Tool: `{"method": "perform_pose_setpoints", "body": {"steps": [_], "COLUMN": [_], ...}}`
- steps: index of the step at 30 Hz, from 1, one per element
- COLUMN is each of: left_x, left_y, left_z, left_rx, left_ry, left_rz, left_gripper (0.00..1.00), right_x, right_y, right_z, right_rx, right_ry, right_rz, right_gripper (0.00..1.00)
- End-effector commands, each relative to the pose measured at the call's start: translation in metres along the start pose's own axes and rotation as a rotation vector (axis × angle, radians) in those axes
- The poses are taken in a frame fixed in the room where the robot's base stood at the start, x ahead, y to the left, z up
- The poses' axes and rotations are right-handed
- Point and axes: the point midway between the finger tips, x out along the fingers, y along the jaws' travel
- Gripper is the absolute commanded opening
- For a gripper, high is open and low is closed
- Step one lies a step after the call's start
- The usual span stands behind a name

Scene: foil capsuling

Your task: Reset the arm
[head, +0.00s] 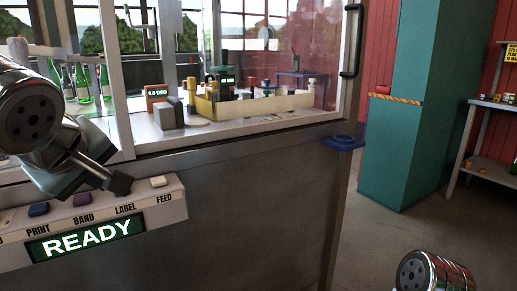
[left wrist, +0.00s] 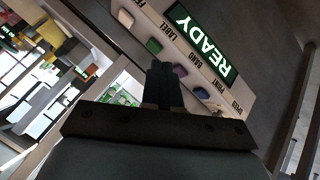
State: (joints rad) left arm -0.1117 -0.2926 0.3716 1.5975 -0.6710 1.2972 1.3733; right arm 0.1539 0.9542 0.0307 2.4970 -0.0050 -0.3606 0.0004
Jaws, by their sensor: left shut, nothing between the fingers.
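My left gripper (head: 119,184) comes in from the left in the head view, just above the button panel (head: 172,212). Its fingers are shut and empty. In the left wrist view the shut fingers (left wrist: 162,72) point at the button row near the green button (left wrist: 154,46) and purple button (left wrist: 180,71). I cannot tell whether they touch the panel. In the head view the fingers hide the green button. The display (head: 86,239) reads READY in white on green. Part of my right arm shows at the bottom right; its gripper is out of view.
A glazed cabinet stands behind the panel, with a cream tray (head: 270,106) of several small items and a small orange-framed display (head: 157,96). Green bottles (head: 82,83) stand at the left. A blue ring-shaped piece (head: 343,142) sits at the cabinet corner.

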Motion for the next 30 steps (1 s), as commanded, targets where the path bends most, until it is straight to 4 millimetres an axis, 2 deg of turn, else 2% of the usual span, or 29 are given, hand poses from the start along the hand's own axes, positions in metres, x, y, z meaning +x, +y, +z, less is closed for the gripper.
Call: {"method": "perform_pose_setpoints", "body": {"steps": [2, 11, 14, 20, 23, 26, 29, 30], "left_x": [0.002, 0.05, 0.072, 0.134, 0.174, 0.222, 0.28, 0.302], "left_y": [0.0, 0.012, 0.016, 0.02, 0.017, 0.008, -0.016, -0.029], "left_z": [0.001, 0.023, 0.034, 0.071, 0.099, 0.138, 0.194, 0.218], "left_rx": [0.003, 0.101, 0.144, 0.258, 0.324, 0.398, 0.473, 0.498], "left_ry": [-0.002, -0.076, -0.111, -0.219, -0.291, -0.387, -0.512, -0.563], "left_rz": [-0.001, -0.006, -0.006, -0.002, 0.005, 0.018, 0.04, 0.051], "left_gripper": [0.0, 0.0, 0.0, 0.0, 0.0, 0.0, 0.0, 0.0], "right_x": [0.0, 0.0, 0.0, 0.0, 0.0, 0.0, 0.0, 0.0], "right_y": [0.0, 0.0, 0.0, 0.0, 0.0, 0.0, 0.0, 0.0], "right_z": [0.0, 0.0, 0.0, 0.0, 0.0, 0.0, 0.0, 0.0], "right_rx": [0.0, 0.0, 0.0, 0.0, 0.0, 0.0, 0.0, 0.0], "right_ry": [0.0, 0.0, 0.0, 0.0, 0.0, 0.0, 0.0, 0.0], "right_rz": [0.0, 0.0, 0.0, 0.0, 0.0, 0.0, 0.0, 0.0], "right_gripper": [1.0, 1.0, 1.0, 1.0, 1.0, 1.0, 1.0, 1.0]}}
